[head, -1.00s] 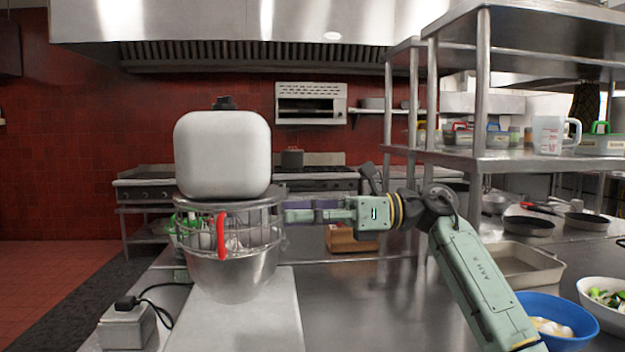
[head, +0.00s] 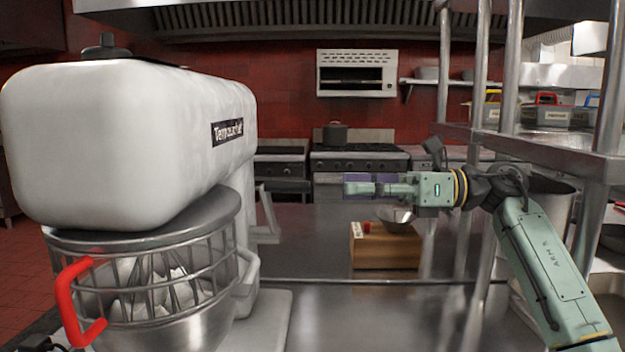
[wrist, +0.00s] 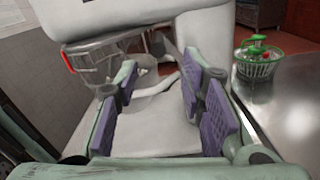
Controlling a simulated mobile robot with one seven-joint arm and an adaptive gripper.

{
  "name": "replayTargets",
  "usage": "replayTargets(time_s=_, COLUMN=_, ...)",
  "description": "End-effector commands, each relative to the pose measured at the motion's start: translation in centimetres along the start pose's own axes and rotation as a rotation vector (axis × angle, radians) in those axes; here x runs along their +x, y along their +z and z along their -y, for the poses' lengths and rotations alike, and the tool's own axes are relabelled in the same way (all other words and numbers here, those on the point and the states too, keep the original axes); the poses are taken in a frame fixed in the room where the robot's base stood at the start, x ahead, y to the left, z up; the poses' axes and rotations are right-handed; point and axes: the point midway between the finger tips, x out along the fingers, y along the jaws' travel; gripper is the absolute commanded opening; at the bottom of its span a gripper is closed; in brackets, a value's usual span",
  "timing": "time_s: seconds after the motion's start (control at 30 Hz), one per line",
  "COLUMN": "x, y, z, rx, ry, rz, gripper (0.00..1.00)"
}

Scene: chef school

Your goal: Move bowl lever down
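A large white stand mixer (head: 130,130) fills the left of the head view, with a steel bowl (head: 190,335) under a wire guard. A pale bracket-like part (head: 268,215), perhaps the bowl lever, sticks out on the mixer's right side. A pale curved handle (head: 248,275) is lower, beside the bowl. My gripper (head: 346,187) is to the right of the mixer, pointing left and apart from it. In the wrist view my gripper (wrist: 157,88) is open and empty, with purple pads spread, facing the mixer. I cannot clearly identify the lever there.
A red handle (head: 70,305) sits on the wire guard. A wooden box (head: 385,250) and small metal bowl (head: 394,219) stand on the steel counter behind my arm. Shelf posts (head: 508,80) rise at right. The wrist view shows a green basket (wrist: 257,65).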

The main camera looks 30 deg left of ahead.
Motion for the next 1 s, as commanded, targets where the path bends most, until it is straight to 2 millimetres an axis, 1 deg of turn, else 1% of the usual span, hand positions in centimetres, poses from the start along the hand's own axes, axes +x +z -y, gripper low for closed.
replayTargets(time_s=0.07, x=0.3, y=0.1, z=-0.1, rx=-0.001, ry=0.001, rz=-0.001, gripper=0.36)
replayTargets(time_s=0.17, x=1.3, y=0.2, z=-0.1, rx=-0.001, ry=0.002, rz=-0.002, gripper=0.36)
replayTargets(time_s=0.27, x=2.9, y=0.2, z=-0.1, rx=0.000, ry=0.003, rz=-0.003, gripper=0.36)
replayTargets(time_s=0.5, x=7.6, y=0.2, z=-0.1, rx=0.000, ry=0.003, rz=-0.002, gripper=0.36)
replayTargets(time_s=0.6, x=9.0, y=0.2, z=-0.1, rx=0.000, ry=0.002, rz=-0.001, gripper=0.36)
replayTargets(time_s=0.7, x=10.1, y=0.1, z=0.0, rx=0.001, ry=0.001, rz=-0.001, gripper=0.36)
replayTargets(time_s=0.8, x=10.6, y=0.1, z=0.0, rx=0.001, ry=0.000, rz=0.000, gripper=0.36)
replayTargets(time_s=1.0, x=10.8, y=0.0, z=0.0, rx=0.000, ry=-0.001, rz=0.000, gripper=0.36)
